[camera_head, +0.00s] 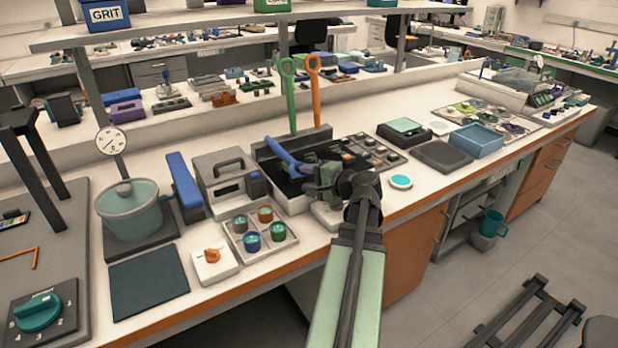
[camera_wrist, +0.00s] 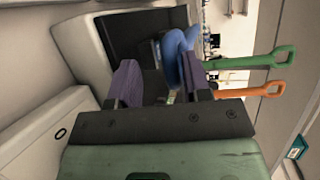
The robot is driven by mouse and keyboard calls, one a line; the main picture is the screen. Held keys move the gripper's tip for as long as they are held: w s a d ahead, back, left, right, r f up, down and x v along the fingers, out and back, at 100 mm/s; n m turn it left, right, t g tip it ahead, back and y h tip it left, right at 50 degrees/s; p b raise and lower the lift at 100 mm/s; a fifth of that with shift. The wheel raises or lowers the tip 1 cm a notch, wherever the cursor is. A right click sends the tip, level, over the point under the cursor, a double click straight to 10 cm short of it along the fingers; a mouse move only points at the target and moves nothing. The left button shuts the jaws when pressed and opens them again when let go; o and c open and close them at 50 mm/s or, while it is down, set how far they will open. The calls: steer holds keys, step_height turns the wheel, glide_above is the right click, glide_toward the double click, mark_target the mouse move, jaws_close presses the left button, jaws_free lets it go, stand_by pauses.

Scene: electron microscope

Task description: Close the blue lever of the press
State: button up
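The blue lever (camera_head: 281,153) slants up and to the left above a press with a dark top and a pale base (camera_head: 290,204). My gripper (camera_head: 308,178) is at the lever's lower right end, and my arm covers part of the press. In the wrist view, my gripper's two purple fingers (camera_wrist: 158,72) stand apart. The blue lever (camera_wrist: 177,48) shows beyond and partly between them, close to the right finger. Whether it touches that finger is unclear. The dark top of the press (camera_wrist: 125,35) lies behind the fingers.
A green (camera_head: 289,95) and an orange (camera_head: 315,90) long-handled tool stand behind the press. A grey case with a handle (camera_head: 225,180) is left of it, and a tray of several jars (camera_head: 260,228) is in front. A small turquoise-topped disc (camera_head: 401,182) lies to the right.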

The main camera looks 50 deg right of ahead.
steer(key=shift+d, duration=0.1)
stand_by(0.3)
steer(key=p+v, duration=0.2)
steer(key=v, duration=0.8)
steer(key=shift+s+r+p, duration=0.2)
steer(key=shift+s+p, duration=0.1)
steer(key=shift+s, duration=0.1)
